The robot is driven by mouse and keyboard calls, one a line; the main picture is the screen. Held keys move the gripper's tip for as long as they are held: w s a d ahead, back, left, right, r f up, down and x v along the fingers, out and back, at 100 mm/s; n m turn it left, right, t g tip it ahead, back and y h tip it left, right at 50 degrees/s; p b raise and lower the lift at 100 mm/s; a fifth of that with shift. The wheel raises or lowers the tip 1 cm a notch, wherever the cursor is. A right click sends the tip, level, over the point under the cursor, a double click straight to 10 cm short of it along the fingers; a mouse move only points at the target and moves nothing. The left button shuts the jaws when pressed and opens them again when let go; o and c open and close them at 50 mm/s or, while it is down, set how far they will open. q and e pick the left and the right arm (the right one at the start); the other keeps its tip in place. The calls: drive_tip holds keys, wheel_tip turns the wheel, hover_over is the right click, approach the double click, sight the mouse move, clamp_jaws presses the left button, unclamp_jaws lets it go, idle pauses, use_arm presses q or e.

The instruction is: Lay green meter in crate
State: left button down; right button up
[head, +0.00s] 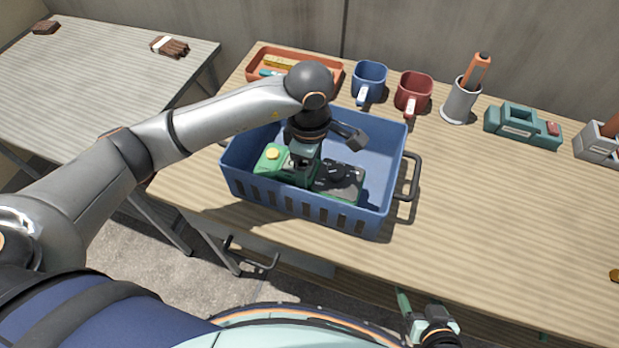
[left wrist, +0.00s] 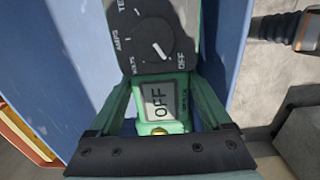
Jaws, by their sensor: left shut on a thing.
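The green meter (head: 272,157) has a dark face with a dial and a yellow button, and lies within the blue crate (head: 375,215), low between its walls. My left gripper (head: 303,168) reaches down into the crate from above and is shut on the meter, hiding its middle part.
Behind the crate stand an orange tray (head: 335,68), a blue mug (head: 369,80), a red mug (head: 413,92) and a grey cup (head: 459,103). A teal device (head: 522,127) is at the right. The crate's black handle (head: 414,178) sticks out.

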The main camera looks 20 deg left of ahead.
sight(309, 181)
use_arm(q)
drive_tip(key=shift+f, duration=1.8)
drive_tip(key=shift+f, duration=0.1)
drive_tip(key=shift+f+b, duration=0.15)
drive_tip(key=shift+b, duration=0.15)
unclamp_jaws()
wheel_tip(309, 181, up, 12)
drive_tip(key=shift+r, duration=0.25)
